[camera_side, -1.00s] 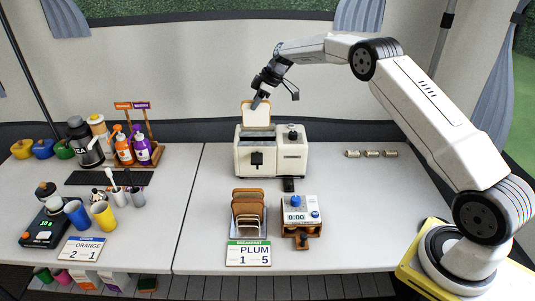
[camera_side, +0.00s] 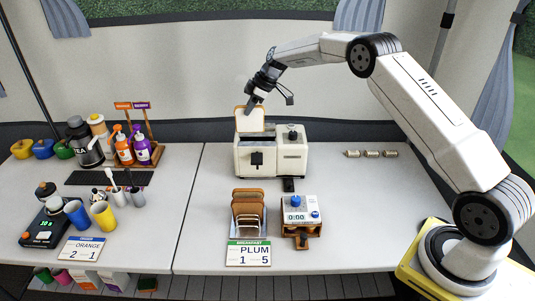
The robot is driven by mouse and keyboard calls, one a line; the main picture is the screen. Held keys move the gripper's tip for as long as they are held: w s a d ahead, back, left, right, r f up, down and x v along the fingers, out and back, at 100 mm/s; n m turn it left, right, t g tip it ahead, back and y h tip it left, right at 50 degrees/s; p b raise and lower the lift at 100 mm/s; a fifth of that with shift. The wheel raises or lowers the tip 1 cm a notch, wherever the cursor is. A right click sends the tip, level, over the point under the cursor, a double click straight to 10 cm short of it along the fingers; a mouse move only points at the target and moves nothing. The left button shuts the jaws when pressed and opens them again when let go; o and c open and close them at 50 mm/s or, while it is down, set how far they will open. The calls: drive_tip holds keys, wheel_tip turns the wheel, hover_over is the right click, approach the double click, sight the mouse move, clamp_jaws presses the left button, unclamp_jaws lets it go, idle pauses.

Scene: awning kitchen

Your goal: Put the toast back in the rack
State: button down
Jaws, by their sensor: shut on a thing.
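A slice of toast (camera_side: 249,121), pale with a brown crust, is upright at the top of the white toaster (camera_side: 262,160). Its lower edge is at the toaster's left part; I cannot tell whether it is still inside the slot. My gripper (camera_side: 251,105) is shut on the toast's upper right part from above. The toast rack (camera_side: 234,226) stands in front of the toaster, with several brown slices (camera_side: 248,196) upright in it.
A timer (camera_side: 298,207) on a wooden stand is right of the rack. Bottles (camera_side: 143,147), cups (camera_side: 103,214) and a scale (camera_side: 43,230) fill the left table.

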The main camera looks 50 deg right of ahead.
drive_tip(key=s+a+f, duration=0.2)
drive_tip(key=s+a, duration=0.1)
drive_tip(key=a, duration=0.3)
drive_tip(key=s+a+f, duration=0.2)
drive_tip(key=a, duration=0.4)
drive_tip(key=s+a+f, duration=0.2)
drive_tip(key=s+a, duration=0.1)
drive_tip(key=s, duration=0.3)
drive_tip(key=s+a+f, duration=0.3)
drive_tip(key=s, duration=0.4)
drive_tip(key=shift+a+f, duration=0.15)
drive_tip(key=shift+a, duration=0.15)
drive_tip(key=shift+f, duration=0.25)
drive_tip(key=shift+f, duration=4.3)
drive_tip(key=shift+c, duration=1.2)
unclamp_jaws()
